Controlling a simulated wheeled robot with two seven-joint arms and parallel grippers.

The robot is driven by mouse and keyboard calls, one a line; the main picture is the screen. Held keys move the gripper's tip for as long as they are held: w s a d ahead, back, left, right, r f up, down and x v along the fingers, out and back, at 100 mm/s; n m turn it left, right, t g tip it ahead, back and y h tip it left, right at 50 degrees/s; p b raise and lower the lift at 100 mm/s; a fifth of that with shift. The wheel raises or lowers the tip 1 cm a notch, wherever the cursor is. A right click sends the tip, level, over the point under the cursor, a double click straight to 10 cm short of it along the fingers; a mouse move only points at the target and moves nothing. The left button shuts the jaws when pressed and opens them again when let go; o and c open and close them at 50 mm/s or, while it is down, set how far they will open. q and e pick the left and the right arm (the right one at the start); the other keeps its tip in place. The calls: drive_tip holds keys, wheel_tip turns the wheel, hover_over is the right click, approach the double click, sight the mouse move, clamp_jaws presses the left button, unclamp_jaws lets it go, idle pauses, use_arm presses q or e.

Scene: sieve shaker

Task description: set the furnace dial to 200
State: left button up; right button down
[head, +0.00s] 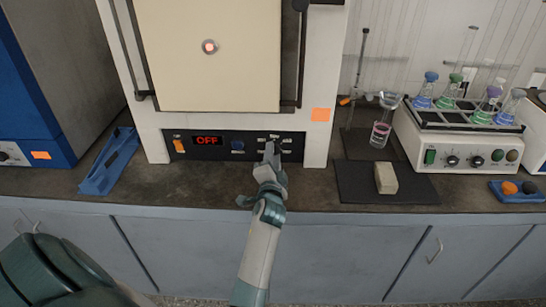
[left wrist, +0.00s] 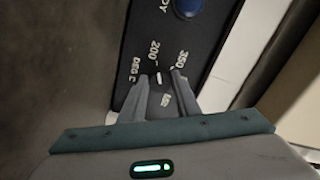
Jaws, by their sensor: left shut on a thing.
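The furnace (head: 210,60) has a dark control panel (head: 222,154) below its cream door, with a display (head: 207,141) reading OFF in red. My left gripper (head: 271,150) is at the right half of this panel, shut on the furnace dial. In the left wrist view the fingertips (left wrist: 163,82) close on the dial, mostly hidden between them. A short white mark (left wrist: 158,77) shows between the fingers, close to the printed 200 (left wrist: 154,52). The 350 print (left wrist: 182,60) is to its right. The exact setting cannot be told. My right gripper is not in view.
An orange switch (head: 179,146) and a blue button (head: 238,145) are on the panel's left and middle. A blue tray (head: 110,163) lies left of the furnace. On the right are a dark mat (head: 410,190) with a pale block (head: 386,178) and a shaker (head: 460,150) holding flasks.

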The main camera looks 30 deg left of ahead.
use_arm(q)
drive_tip(key=shift+n, duration=0.5)
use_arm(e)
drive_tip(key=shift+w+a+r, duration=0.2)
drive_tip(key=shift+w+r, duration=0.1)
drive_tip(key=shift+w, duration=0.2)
use_arm(q)
drive_tip(key=shift+f, duration=0.1)
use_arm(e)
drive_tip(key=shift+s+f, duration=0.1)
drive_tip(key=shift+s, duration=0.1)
use_arm(q)
drive_tip(key=o, duration=1)
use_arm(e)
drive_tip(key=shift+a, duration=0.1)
use_arm(q)
drive_tip(key=shift+s, duration=0.15)
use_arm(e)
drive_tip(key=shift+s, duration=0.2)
